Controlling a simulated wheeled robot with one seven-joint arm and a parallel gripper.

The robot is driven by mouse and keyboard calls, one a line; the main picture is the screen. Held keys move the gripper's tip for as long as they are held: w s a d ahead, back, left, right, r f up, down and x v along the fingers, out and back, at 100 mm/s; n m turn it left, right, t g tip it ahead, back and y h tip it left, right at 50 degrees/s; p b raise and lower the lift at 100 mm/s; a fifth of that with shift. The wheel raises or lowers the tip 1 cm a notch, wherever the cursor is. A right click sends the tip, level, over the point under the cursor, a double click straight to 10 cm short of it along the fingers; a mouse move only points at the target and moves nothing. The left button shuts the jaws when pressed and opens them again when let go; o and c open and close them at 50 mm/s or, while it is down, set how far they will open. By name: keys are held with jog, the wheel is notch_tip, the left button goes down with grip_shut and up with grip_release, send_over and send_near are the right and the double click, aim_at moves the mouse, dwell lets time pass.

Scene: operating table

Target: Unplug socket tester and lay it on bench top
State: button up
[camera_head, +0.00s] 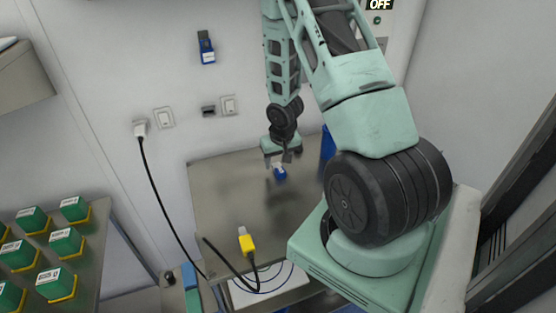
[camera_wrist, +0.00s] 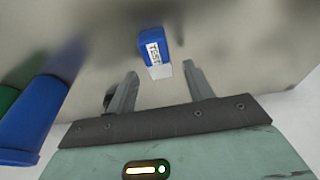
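The socket tester is a small blue block with a white end and a "TEST" label. It shows in the wrist view (camera_wrist: 153,48) just beyond my fingertips, roughly centred between them, and in the head view (camera_head: 280,174) right below my gripper (camera_head: 279,161). It appears to rest on the grey metal bench top (camera_head: 226,187), though I cannot tell whether it touches fully. My gripper (camera_wrist: 158,85) is open, with clear space between its two fingers and nothing held. Its fingers point down at the bench.
Wall sockets (camera_head: 164,118) sit behind the bench; a white plug (camera_head: 140,129) with a black cable is at their left. A blue-and-black device (camera_head: 206,48) is on the wall. A yellow connector (camera_head: 246,240) lies at the bench front. A blue container (camera_wrist: 40,112) stands beside my gripper.

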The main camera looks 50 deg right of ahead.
jog(key=p+v, duration=0.3)
jog(key=v, duration=1.4)
jog(key=shift+r, duration=0.2)
jog(key=a+r+n+y, duration=0.1)
jog(key=a+r+n, duration=0.15)
jog(key=a, duration=0.95)
jog(key=a+r+n, duration=0.1)
jog(key=a+n, duration=0.3)
jog(key=a, duration=0.7)
jog(key=s+a+r+n+g+y+b, duration=0.1)
jog(key=s+a+n, duration=0.6)
jog(key=s+a, duration=0.7)
notch_tip(320, 180, up, 2)
jog(key=shift+a+r+g, duration=0.2)
jog(key=shift+a+g, duration=0.5)
jog(key=shift+a, duration=0.3)
jog(key=shift+w, duration=0.1)
